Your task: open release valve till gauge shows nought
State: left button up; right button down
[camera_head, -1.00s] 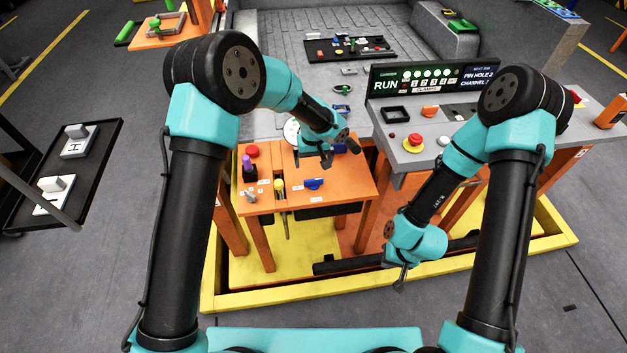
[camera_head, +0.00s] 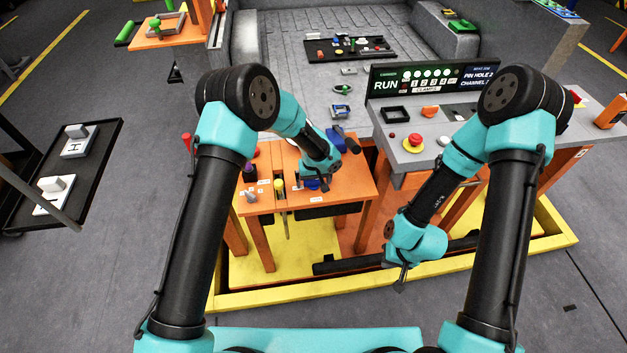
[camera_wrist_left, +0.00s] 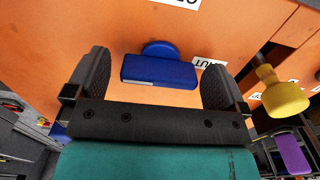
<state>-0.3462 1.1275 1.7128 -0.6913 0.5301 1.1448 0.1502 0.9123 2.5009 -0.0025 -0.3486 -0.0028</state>
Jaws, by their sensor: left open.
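A blue valve handle (camera_head: 312,185) stands on the orange table, partly covered by my left gripper. In the left wrist view the blue handle (camera_wrist_left: 160,72) is a flat bar with a round part behind it and a white label beside it. My left gripper (camera_head: 314,183) is over it, with its open fingers (camera_wrist_left: 160,80) on either side of the bar and a gap at each side. The gauge does not show now; my left arm covers its place. My right gripper (camera_head: 402,284) hangs low in front of the table; its finger gap is unclear.
The orange table (camera_head: 345,188) also carries a yellow knob (camera_head: 279,185), a purple-topped knob (camera_head: 249,167) and a grey lever (camera_head: 251,196) to the left of the blue handle. A grey console (camera_head: 450,135) with a red button (camera_head: 414,140) stands to the right.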

pick_arm(q)
jog(key=shift+c, duration=0.4)
jog(key=c, duration=0.8)
jog(key=shift+c, duration=0.2)
